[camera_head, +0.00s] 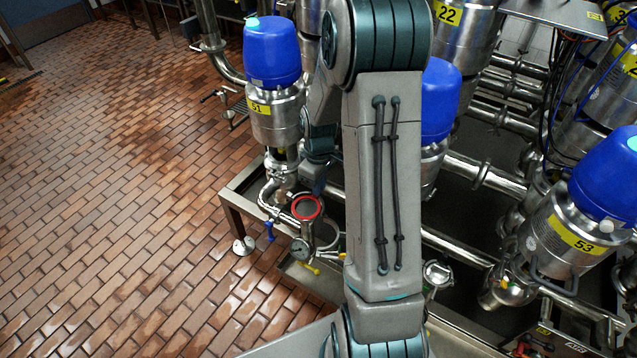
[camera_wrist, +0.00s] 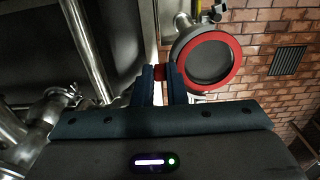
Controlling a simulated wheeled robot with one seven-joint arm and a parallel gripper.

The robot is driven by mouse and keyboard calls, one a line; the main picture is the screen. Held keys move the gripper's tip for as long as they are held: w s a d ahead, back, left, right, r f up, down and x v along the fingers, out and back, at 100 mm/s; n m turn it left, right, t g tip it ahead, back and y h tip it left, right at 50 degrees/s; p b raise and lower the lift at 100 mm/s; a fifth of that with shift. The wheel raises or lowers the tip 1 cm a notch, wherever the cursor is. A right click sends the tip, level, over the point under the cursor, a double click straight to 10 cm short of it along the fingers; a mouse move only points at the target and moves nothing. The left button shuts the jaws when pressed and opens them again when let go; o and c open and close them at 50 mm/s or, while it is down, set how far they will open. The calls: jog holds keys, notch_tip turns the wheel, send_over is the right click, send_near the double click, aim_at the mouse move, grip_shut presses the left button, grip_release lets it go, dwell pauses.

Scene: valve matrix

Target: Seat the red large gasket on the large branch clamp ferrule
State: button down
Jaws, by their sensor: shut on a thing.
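My gripper (camera_wrist: 160,76) is shut on the tab of the red large gasket (camera_wrist: 238,62), which shows as a red patch between the two dark fingers. In the wrist view the gasket ring lies to the upper right of the fingers, around a dark round opening. A grey rim, apparently the large branch clamp ferrule (camera_wrist: 178,46), shows beside its upper left edge. In the head view the red gasket (camera_head: 306,219) appears flat over the upright branch by the frame corner. I cannot tell whether it touches the ferrule. The fingers are not clear in the head view.
The valve with blue top labelled 51 (camera_head: 272,108) stands behind the gasket. A gauge (camera_head: 300,249), a blue handle (camera_head: 269,230) and a yellow handle (camera_head: 305,267) sit close below it. Valve 53 (camera_head: 575,240) stands at right. The tiled floor (camera_head: 110,190) at left is clear.

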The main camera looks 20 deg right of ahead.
dwell(0.4)
jog(key=c, duration=1.4)
grip_release()
jog(key=shift+r, duration=0.15)
notch_tip(320, 180, up, 14)
jog(key=shift+f, duration=0.2)
jog(key=s+a+r+m+t, duration=0.1)
jog(key=s+a+r+m, duration=0.1)
jog(key=s, duration=0.4)
jog(key=s+a+r+m+t, duration=0.1)
jog(key=s+a+m, duration=0.1)
jog(key=s+a, duration=0.2)
jog(key=s+a+r+m+t, duration=0.1)
jog(key=s+a, duration=0.3)
jog(key=s, duration=0.4)
jog(key=shift+s+r+m, duration=0.4)
jog(key=shift+r+m, duration=0.45)
jog(key=shift+m, duration=0.05)
